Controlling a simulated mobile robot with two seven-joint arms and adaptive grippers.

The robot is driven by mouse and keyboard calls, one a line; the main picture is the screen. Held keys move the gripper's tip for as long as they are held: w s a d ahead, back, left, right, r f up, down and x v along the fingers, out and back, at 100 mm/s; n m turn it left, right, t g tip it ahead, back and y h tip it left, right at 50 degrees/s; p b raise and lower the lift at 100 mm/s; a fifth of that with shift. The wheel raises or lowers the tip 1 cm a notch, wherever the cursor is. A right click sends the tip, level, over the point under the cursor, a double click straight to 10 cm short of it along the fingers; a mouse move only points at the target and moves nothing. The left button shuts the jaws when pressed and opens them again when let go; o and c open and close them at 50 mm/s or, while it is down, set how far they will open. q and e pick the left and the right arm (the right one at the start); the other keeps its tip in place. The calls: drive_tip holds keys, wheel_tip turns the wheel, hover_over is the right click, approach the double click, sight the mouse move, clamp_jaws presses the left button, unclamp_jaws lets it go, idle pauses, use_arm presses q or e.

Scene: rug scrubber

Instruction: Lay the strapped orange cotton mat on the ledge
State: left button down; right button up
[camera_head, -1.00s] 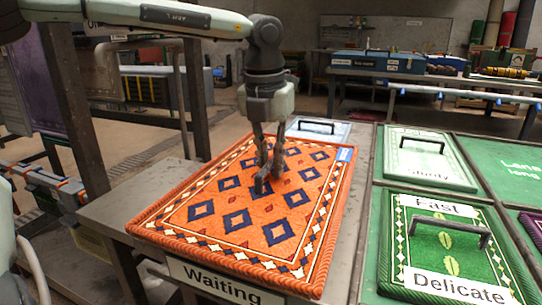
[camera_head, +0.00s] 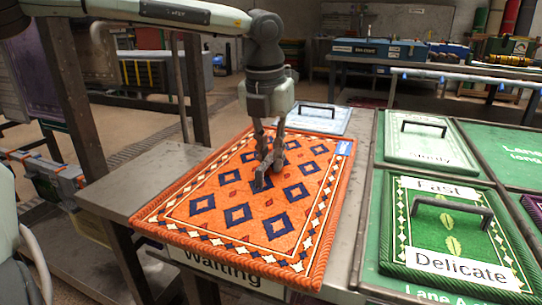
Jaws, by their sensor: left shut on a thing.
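The orange mat (camera_head: 213,219) has dark blue diamonds, a braided orange border and a small blue tag at its far right corner. It is held flat above or on a grey metal bench (camera_head: 140,171), and I cannot tell if there is a gap beneath it. Its near edge covers the top of the bench's "Waiting" sign (camera_head: 230,272). My left gripper (camera_head: 266,178) is shut at the middle of the mat, and the strap is hidden by its fingers. My right gripper is not in view. No surface is labelled as the ledge.
A pale panel with a black handle (camera_head: 323,120) lies behind the mat. To the right, a green bench carries a pale handled mat (camera_head: 430,151) and a green handled mat (camera_head: 452,249) labelled "Fast" and "Delicate". The bench's left end is bare.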

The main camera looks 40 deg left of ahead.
use_arm(q)
drive_tip(key=shift+f+b, duration=0.4)
drive_tip(key=c, duration=1.5)
unclamp_jaws()
drive_tip(key=shift+o, duration=0.2)
drive_tip(key=shift+r+p, duration=2.15)
drive_tip(key=shift+r, duration=1.85)
